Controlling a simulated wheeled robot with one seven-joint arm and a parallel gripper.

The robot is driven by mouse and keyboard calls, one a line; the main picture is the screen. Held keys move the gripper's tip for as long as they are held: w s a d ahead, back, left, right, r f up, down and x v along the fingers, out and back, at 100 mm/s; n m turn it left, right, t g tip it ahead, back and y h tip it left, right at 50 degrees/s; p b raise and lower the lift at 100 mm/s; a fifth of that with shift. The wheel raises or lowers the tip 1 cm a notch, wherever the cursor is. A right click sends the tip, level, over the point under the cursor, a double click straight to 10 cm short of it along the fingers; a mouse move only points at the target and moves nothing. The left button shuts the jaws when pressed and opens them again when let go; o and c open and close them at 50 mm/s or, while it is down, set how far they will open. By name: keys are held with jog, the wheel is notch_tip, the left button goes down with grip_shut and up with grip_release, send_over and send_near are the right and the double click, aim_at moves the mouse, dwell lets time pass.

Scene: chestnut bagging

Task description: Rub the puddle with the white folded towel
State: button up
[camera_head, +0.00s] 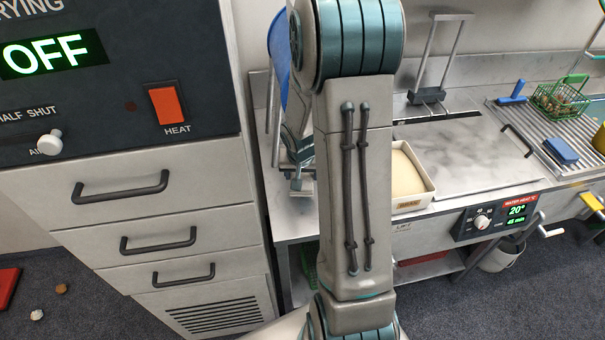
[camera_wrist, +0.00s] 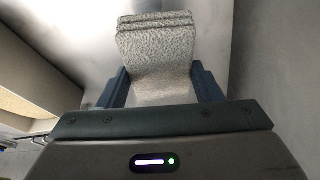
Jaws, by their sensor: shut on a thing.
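My gripper (camera_wrist: 160,90) is shut on the white folded towel (camera_wrist: 156,50), which shows pale grey and textured in the wrist view. The towel sits between the two dark fingers, and its folded layers show at the far end. Beyond it is a smooth grey surface; I cannot tell whether the towel touches it. No clear puddle outline shows in either view.
A cream-filled tray (camera_head: 431,196) stands on the steel counter (camera_head: 480,165) right of my arm. A green basket (camera_head: 560,101), a blue sponge (camera_head: 560,151) and a blue-handled tool (camera_head: 512,93) lie on the ribbed right part. A drawer cabinet (camera_head: 150,235) stands at left.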

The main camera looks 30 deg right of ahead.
jog(key=shift+r+p, duration=1.05)
jog(key=shift+r, duration=0.45)
jog(key=shift+f, duration=0.1)
